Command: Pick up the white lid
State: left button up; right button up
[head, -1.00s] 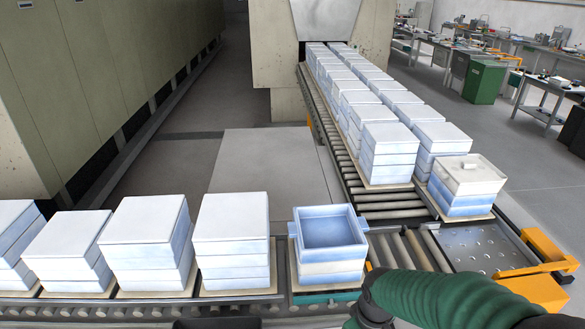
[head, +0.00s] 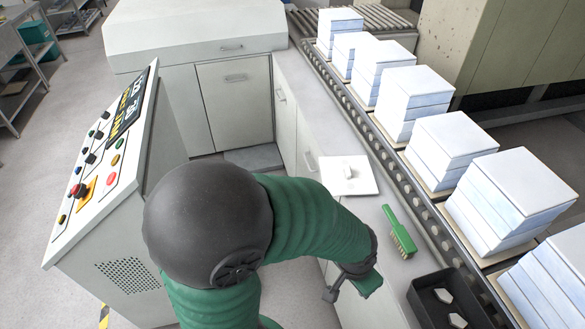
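The white lid (head: 348,175) is a flat square plate with a small raised handle on top. It lies on the light counter, beside the conveyor. My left arm reaches in from the bottom left, and its gripper (head: 350,284) is over the counter's near left edge, below the lid in the picture and apart from it. Its fingers are small and partly hidden by the wrist, so I cannot tell how far they are open. I see nothing held in it. My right gripper is out of view.
A green-handled brush (head: 400,232) lies between the lid and a black tray (head: 447,297) with pale pieces. Stacked white boxes (head: 452,137) line the conveyor at right. A control panel (head: 103,168) stands left of my arm.

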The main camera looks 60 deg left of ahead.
aim_at(342, 176)
jog(key=u, duration=1.3)
jog(key=i+j+u, duration=0.1)
jog(key=i+u, duration=0.2)
jog(key=u, duration=0.15)
jog(key=i+u, duration=0.45)
jog(key=k+j, duration=0.05)
jog(key=k, duration=0.05)
